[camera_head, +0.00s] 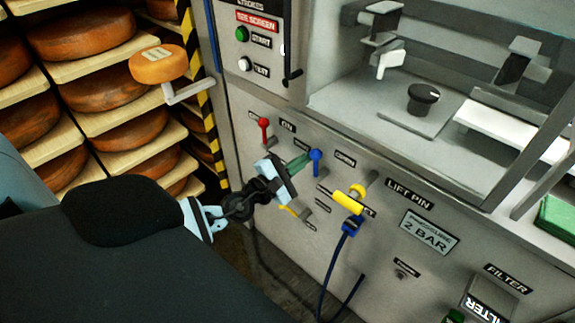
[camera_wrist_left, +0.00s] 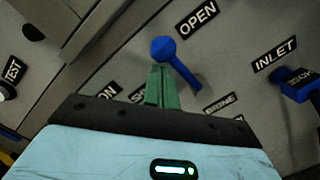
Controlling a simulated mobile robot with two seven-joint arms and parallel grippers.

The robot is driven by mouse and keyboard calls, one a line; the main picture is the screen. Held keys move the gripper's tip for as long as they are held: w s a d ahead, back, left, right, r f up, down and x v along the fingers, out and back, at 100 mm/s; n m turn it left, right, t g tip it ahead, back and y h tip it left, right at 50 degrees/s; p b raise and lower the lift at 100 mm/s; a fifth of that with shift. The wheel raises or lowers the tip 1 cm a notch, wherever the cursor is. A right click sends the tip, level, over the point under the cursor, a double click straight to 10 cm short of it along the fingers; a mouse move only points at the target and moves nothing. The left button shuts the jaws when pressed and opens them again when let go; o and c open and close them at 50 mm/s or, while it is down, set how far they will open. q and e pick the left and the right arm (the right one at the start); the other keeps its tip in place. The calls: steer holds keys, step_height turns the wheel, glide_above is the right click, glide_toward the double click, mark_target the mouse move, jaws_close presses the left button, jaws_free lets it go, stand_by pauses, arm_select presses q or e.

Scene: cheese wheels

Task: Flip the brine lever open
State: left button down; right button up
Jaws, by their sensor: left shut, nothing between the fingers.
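The brine lever (camera_head: 316,160) is a small blue lever with a round knob on the grey machine panel. In the left wrist view the blue lever (camera_wrist_left: 170,52) has its knob beside the OPEN label (camera_wrist_left: 198,19), and its shaft runs down to the right. My left gripper (camera_head: 301,162) comes in from the left, with its green fingers shut and empty. Its fingertips (camera_wrist_left: 162,72) are just below the knob in the wrist view; I cannot tell whether they touch it. My right gripper is in neither view.
A red lever (camera_head: 264,129) is left of the blue one. A yellow handle (camera_head: 348,201) and a blue-ended hose (camera_head: 351,226) are to the right. The INLET label (camera_wrist_left: 275,54) is right of the lever. Shelves of cheese wheels (camera_head: 95,35) stand at the left.

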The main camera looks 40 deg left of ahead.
arm_select(q)
steer(key=shift+d+r, duration=0.15)
steer(key=shift+d, duration=0.15)
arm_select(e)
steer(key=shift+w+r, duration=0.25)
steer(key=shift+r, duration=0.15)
arm_select(q)
steer(key=s+a+f+b, duration=0.3)
steer(key=s+a+b, duration=0.1)
steer(key=s, duration=0.6)
steer(key=shift+a+b, duration=0.35)
steer(key=shift+a, duration=0.25)
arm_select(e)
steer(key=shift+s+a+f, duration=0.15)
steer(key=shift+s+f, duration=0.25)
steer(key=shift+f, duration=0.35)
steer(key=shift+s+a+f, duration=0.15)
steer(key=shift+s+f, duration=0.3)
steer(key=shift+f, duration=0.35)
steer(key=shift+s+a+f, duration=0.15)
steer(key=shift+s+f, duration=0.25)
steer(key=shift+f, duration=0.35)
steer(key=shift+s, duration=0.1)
arm_select(q)
steer(key=shift+f, duration=0.1)
